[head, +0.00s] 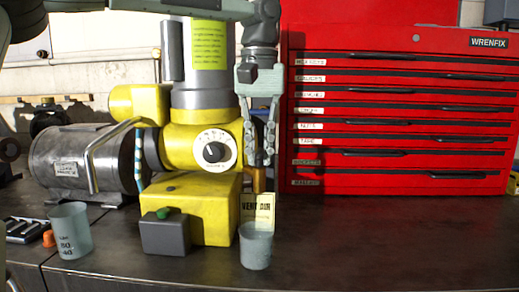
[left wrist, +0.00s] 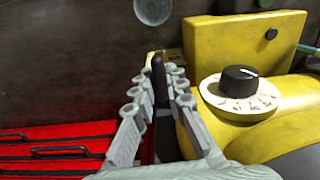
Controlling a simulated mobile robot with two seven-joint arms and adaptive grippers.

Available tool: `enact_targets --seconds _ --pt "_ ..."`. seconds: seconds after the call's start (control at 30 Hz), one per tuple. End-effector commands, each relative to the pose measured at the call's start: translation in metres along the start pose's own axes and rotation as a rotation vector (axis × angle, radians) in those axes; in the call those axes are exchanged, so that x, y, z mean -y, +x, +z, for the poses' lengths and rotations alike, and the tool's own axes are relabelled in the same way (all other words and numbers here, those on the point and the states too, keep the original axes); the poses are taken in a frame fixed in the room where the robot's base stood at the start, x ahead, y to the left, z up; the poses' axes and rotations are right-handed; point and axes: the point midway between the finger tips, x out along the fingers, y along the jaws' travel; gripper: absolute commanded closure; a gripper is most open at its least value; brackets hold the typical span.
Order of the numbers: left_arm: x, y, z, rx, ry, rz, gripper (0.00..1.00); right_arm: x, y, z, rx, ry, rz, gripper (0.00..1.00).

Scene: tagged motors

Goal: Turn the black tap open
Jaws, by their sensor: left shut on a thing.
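My left gripper (head: 261,160) comes down from above at the right side of the yellow machine (head: 205,215). In the left wrist view its two fingers (left wrist: 157,100) are closed around the black tap (left wrist: 159,78), a slim dark handle standing between them. In the head view the fingers hide most of the tap; a brass-coloured fitting (head: 260,180) shows just below. A yellow card reading "VENT AIR" (head: 257,208) stands under it. My right gripper is in neither view.
A grey cup (head: 255,246) stands in front of the card. A dial (head: 214,152) is on the machine, left of the gripper. A red tool chest (head: 400,120) stands close on the right. A measuring cup (head: 70,230) is at the left. The bench front right is clear.

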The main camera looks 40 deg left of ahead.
Motion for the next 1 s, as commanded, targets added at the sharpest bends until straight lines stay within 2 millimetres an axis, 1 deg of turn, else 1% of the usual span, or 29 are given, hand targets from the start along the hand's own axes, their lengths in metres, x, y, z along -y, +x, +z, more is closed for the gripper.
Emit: enact_targets --seconds 0.4,0.43,0.57,0.77,0.87,0.97,1.0 --pt "0.0 -0.001 0.0 -0.001 -0.007 0.001 1.0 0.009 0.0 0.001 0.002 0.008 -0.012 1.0" --pt "0.0 -0.001 0.0 -0.001 -0.007 0.001 0.84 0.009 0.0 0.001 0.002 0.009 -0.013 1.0" --pt "0.0 0.0 0.0 -0.001 -0.006 0.0 0.68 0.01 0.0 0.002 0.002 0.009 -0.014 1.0" --pt "0.0 0.0 0.0 0.0 -0.005 0.0 0.67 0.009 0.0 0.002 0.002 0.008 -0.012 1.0" --pt "0.0 -0.001 0.0 0.0 -0.005 0.0 0.67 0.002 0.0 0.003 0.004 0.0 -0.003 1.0" --pt "0.0 -0.007 -0.001 -0.002 -0.006 0.001 0.67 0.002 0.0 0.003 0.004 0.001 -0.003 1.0" --pt "0.0 -0.012 -0.001 -0.003 -0.006 0.002 0.67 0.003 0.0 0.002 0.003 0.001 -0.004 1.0"
